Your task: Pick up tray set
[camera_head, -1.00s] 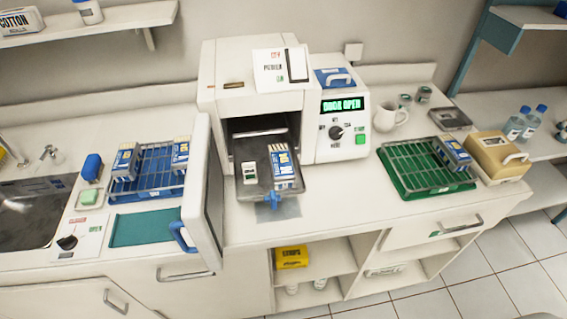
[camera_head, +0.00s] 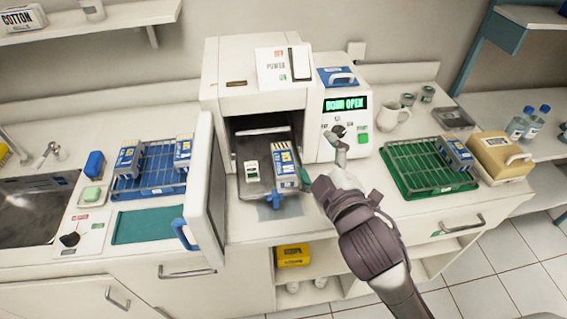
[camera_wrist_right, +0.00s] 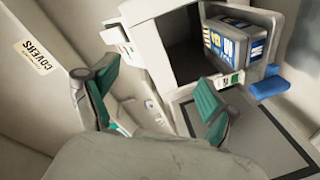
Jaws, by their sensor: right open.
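A blue-and-white pack (camera_head: 284,168), which looks like a tray set, stands on a dark pulled-out tray (camera_head: 253,187) at the mouth of the open white sterilizer (camera_head: 250,92). A small white-and-green piece (camera_head: 252,171) sits left of it. My right gripper (camera_head: 322,160) is open and empty, just right of the tray in the head view. In the right wrist view its green-padded fingers (camera_wrist_right: 155,90) are spread, with the pack (camera_wrist_right: 235,45) beyond them at upper right. The gripper appears apart from the pack. My left gripper is not in view.
A blue rack (camera_head: 150,180) with similar packs stands left, behind the open door (camera_head: 205,190). A mug (camera_head: 394,117) stands behind. A teal mat (camera_head: 150,226) lies at front left.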

